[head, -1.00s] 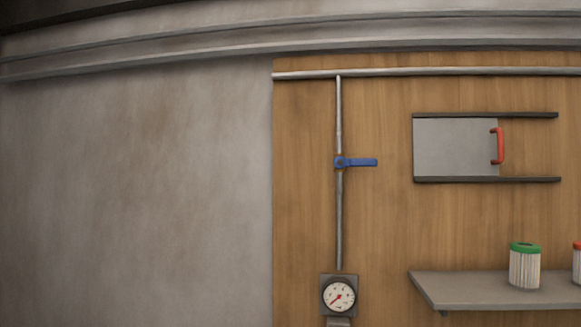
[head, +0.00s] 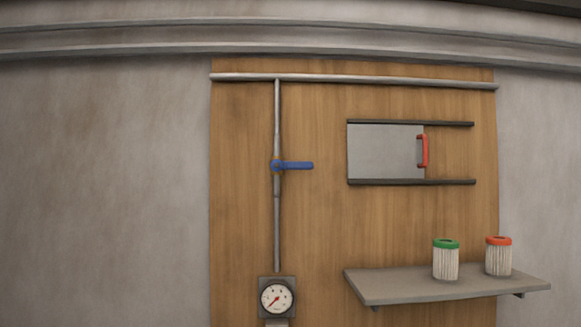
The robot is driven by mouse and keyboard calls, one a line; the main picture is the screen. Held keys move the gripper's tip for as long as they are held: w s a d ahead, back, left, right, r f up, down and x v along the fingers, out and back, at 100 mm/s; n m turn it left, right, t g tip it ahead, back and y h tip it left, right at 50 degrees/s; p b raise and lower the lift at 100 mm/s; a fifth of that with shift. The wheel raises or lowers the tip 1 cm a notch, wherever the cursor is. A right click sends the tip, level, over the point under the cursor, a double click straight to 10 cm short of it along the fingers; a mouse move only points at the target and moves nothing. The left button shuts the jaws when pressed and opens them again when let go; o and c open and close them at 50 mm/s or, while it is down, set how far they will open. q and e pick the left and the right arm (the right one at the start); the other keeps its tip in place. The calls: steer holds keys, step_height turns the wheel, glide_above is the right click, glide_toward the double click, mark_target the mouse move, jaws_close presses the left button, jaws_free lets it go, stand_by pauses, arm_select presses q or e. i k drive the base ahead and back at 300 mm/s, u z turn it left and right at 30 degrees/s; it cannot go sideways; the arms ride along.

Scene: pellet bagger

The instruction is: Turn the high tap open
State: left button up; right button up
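The high tap (head: 292,166) has a blue lever handle. It sits on the vertical grey pipe (head: 277,225) on the wooden panel, left of the middle of the head view. The lever points right, level, across the pipe. Neither of my grippers shows in the head view, and nothing touches the tap.
A gauge (head: 277,298) with a red needle sits below on the pipe. Right of the tap, a grey sliding door (head: 385,152) with a red handle (head: 423,151) runs between dark rails. A grey shelf (head: 400,288) juts out below, holding a green-topped canister (head: 446,262) and an orange-topped canister (head: 498,258).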

mark_target(277, 165)
steer(key=z, duration=1.8)
steer(key=i, duration=1.95)
steer(key=u, duration=2.15)
